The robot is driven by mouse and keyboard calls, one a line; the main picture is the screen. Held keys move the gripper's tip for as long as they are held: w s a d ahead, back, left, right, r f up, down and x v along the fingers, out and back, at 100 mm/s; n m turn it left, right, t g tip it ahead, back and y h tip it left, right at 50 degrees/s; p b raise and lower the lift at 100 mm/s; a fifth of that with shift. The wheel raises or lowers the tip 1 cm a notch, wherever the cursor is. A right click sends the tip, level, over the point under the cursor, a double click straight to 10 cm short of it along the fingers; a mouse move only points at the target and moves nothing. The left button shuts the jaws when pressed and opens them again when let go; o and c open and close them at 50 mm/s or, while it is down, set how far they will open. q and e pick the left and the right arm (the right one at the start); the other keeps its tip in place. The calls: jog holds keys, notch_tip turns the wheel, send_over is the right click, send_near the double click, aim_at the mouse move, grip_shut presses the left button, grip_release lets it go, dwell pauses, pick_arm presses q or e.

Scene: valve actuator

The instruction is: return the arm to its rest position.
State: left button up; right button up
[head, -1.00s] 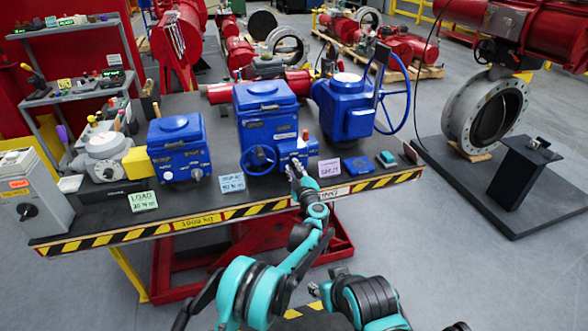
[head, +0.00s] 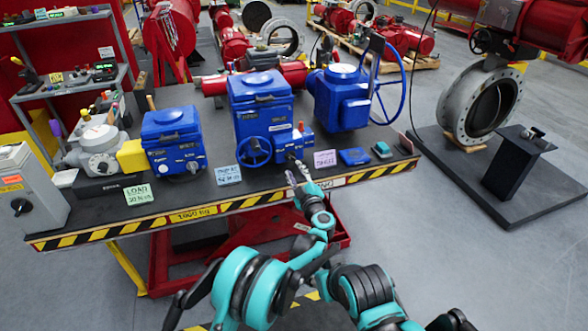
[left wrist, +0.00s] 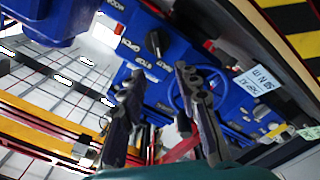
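My left gripper (head: 297,168) is in front of the middle blue valve actuator (head: 262,112), over the table's front edge. In the left wrist view its two dark fingers (left wrist: 160,73) are spread apart with nothing between them. Beyond them are the actuator's blue control box (left wrist: 165,50) with a black knob (left wrist: 155,42), and the blue handwheel (left wrist: 190,92). A gap shows between fingertips and box. Teal and black links of my arms fill the bottom of the head view. I cannot make out my right gripper.
The dark table (head: 110,215) has a striped front edge. A smaller blue actuator (head: 174,140) stands left, a larger one with a big handwheel (head: 342,98) right. Label cards and small blue items lie near the front. A black stand (head: 515,165) is at right. Floor before the table is open.

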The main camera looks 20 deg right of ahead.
dwell(0.3)
pick_arm(q)
jog(key=a+r+m+t+h, duration=0.1)
jog(key=a+r+m+h, duration=0.15)
jog(key=r, duration=0.55)
jog(key=a+r+m+h, duration=0.2)
jog(key=a+r, duration=0.2)
jog(key=r, duration=0.5)
jog(key=s+a+r+m+g+h, duration=0.25)
jog(key=s+a+r+m, duration=0.2)
jog(key=s+a, duration=0.25)
jog(key=s+a+f+g+y, duration=0.2)
jog(key=s+a+f, duration=0.4)
jog(key=s+a, duration=0.3)
jog(key=s+a+f+g+y, duration=0.2)
jog(key=s+a+f+g, duration=0.2)
jog(key=s+a, duration=0.5)
jog(key=s+a+f+g+y, duration=0.2)
jog(key=s+a+f, duration=0.6)
jog(key=s, duration=0.7)
jog(key=shift+a+f+m+g, duration=0.3)
jog(key=shift+a+f+g, duration=0.1)
jog(key=shift+a+g, duration=0.3)
jog(key=shift+d, duration=0.15)
